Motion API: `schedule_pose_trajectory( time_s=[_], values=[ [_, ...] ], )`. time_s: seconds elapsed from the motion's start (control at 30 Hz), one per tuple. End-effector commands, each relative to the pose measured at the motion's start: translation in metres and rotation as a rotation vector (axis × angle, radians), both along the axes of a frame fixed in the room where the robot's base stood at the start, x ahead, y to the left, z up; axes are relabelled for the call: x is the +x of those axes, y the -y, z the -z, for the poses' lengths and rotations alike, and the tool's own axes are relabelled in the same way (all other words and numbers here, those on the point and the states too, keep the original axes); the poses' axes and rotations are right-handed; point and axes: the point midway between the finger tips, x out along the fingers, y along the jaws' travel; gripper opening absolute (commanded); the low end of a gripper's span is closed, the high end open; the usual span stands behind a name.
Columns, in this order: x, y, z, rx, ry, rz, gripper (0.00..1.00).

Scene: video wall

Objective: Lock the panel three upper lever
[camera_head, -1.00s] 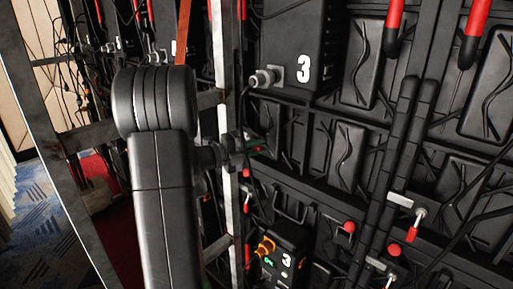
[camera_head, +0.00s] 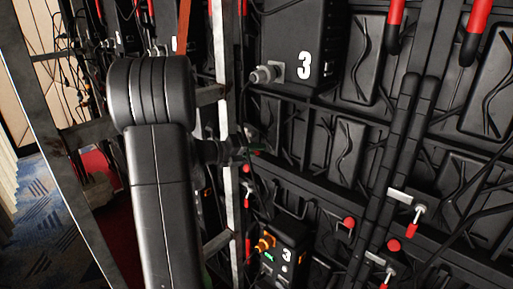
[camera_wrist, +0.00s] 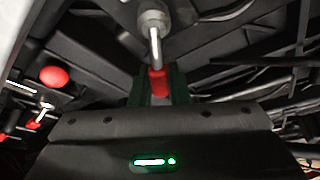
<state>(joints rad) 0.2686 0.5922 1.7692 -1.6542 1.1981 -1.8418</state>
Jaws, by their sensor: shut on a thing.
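The lever shows in the wrist view as a round metal pivot (camera_wrist: 153,18) with a silver shaft and a red handle (camera_wrist: 158,83). My gripper (camera_wrist: 160,88), with dark green fingers, is shut on the red handle; the shaft runs from the pivot toward the jaws. In the head view my gripper (camera_head: 250,148) is small, beside the metal upright at the left edge of the panel marked 3, and the held lever cannot be made out clearly. A box with a white 3 (camera_head: 300,45) is above it, and a smaller box with a 3 (camera_head: 285,250) is below.
Other red-handled levers (camera_head: 415,225) and red knobs (camera_head: 349,222) are at the lower right. A metal upright (camera_head: 231,200) stands close to my arm. Cables hang over the panels. Blue patterned carpet (camera_head: 40,215) is open at the lower left.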

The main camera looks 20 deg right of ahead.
Motion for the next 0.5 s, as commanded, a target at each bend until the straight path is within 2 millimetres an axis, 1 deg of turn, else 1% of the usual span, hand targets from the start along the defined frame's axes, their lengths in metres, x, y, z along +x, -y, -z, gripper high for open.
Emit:
schedule_pose_trajectory(
  time_s=[0.2, 0.5],
  values=[
    [0.006, -0.003, 0.011, 0.079, 0.193, -0.001, 0.00],
    [0.016, -0.007, 0.021, 0.188, 0.457, -0.001, 0.00]
  ],
)
